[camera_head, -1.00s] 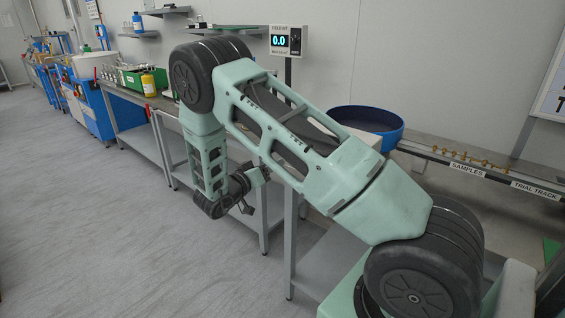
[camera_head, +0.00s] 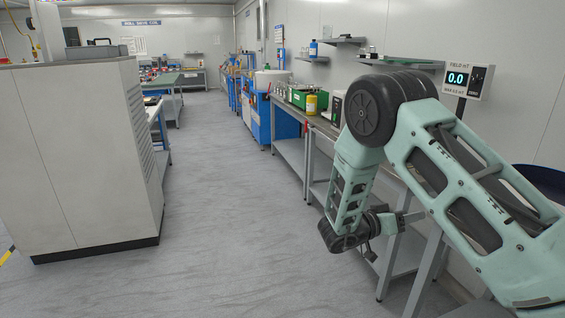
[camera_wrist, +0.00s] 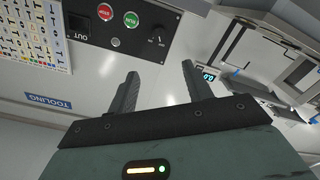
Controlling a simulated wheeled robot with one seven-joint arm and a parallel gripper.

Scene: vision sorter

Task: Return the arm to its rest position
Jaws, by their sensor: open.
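My arm crosses the right side of the head view, with its elbow raised and its forearm hanging down over the floor beside the benches. My gripper (camera_wrist: 162,84) is open in the wrist view, with its two dark fingers apart and nothing between them. It also shows small at the end of the forearm in the head view (camera_head: 391,235), where the fingers are hard to make out. The wrist view shows a panel with a red and a green button (camera_wrist: 131,19) and a knob beyond the fingers.
A tall grey cabinet (camera_head: 75,150) stands at the left. Grey floor (camera_head: 220,230) lies open between it and the benches (camera_head: 290,150). A yellow bottle (camera_head: 311,104) and a green bin stand on a bench. A lit display (camera_head: 458,79) and a blue bowl (camera_head: 540,182) are behind my arm.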

